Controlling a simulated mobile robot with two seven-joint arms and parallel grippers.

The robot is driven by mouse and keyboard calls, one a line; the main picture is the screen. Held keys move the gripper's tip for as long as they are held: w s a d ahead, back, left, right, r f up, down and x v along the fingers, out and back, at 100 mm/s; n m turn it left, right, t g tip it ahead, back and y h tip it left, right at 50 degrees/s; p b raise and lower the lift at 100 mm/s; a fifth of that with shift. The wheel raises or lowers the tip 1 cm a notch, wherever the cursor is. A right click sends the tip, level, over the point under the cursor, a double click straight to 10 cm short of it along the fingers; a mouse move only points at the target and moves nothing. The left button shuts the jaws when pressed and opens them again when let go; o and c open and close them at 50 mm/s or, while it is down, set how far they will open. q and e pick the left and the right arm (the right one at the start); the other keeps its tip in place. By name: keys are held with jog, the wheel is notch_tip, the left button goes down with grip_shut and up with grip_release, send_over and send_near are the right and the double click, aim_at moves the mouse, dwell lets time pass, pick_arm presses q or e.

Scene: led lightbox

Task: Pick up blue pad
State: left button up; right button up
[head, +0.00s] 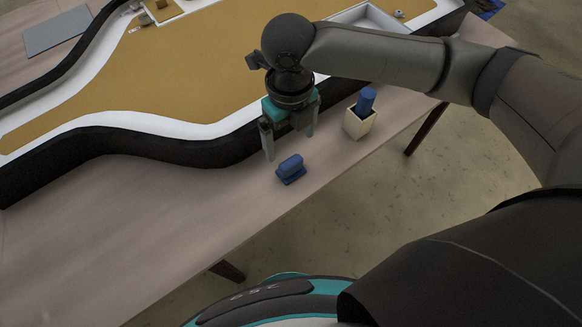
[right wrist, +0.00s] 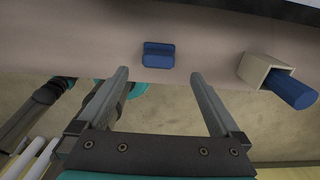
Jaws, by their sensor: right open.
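The blue pad (head: 290,168) is a small blue block with a raised grip on top, lying on the wooden table near its front edge. It also shows in the right wrist view (right wrist: 158,55), beyond the fingertips and roughly between them. My right gripper (head: 290,143) is open and empty, pointing down above the table just behind the pad in the head view. Its two fingers also show in the right wrist view (right wrist: 160,73), apart from the pad. My left gripper is not in view.
A cream holder (head: 357,124) with a blue cylinder (head: 366,100) in it stands right of the pad. A large guitar-shaped lightbox panel (head: 190,60) with a dark rim (head: 190,150) lies behind. The table's front edge is close to the pad; bare table lies to its left.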

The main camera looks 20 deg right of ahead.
aim_at(291, 162)
notch_tip(291, 162, down, 3)
jog(key=shift+f, duration=0.1)
jog(key=shift+s+f+b, duration=0.15)
jog(key=shift+f+b, duration=0.4)
jog(key=shift+f, duration=0.8)
jog(key=shift+s+f+b, duration=0.1)
jog(key=shift+f+b, duration=0.45)
jog(key=shift+f, duration=0.75)
jog(key=shift+c, duration=0.4)
jog(key=c, duration=1.3)
jog(key=shift+r, duration=0.1)
notch_tip(291, 162, up, 20)
jog(key=p, duration=0.5)
